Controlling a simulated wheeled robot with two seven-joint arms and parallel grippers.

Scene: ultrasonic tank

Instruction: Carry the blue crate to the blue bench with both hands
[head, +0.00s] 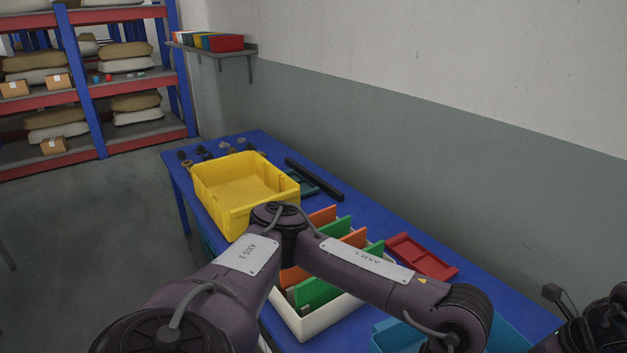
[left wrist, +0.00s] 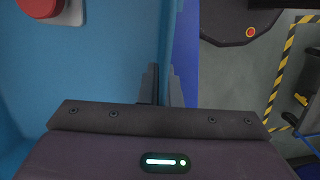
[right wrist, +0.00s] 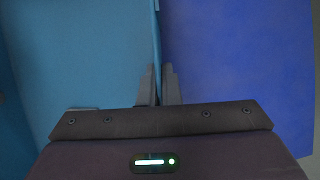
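The light blue crate (head: 395,338) shows at the bottom of the head view, over the near end of the blue bench (head: 375,214) and partly hidden by my left arm. In the left wrist view, my left gripper (left wrist: 162,82) has its fingers close on both sides of the wall of the crate (left wrist: 110,60). In the right wrist view, my right gripper (right wrist: 158,82) has its fingers on both sides of another wall of the crate (right wrist: 85,60). Both fingertips are hidden in the head view. I cannot tell whether the crate touches the bench.
A yellow crate (head: 205,204), a white crate (head: 318,322) with orange and green dividers, and a red tray (head: 428,262) stand on the bench. A wall (head: 480,160) runs behind it. A red round object (left wrist: 40,6) shows by the crate in the left wrist view.

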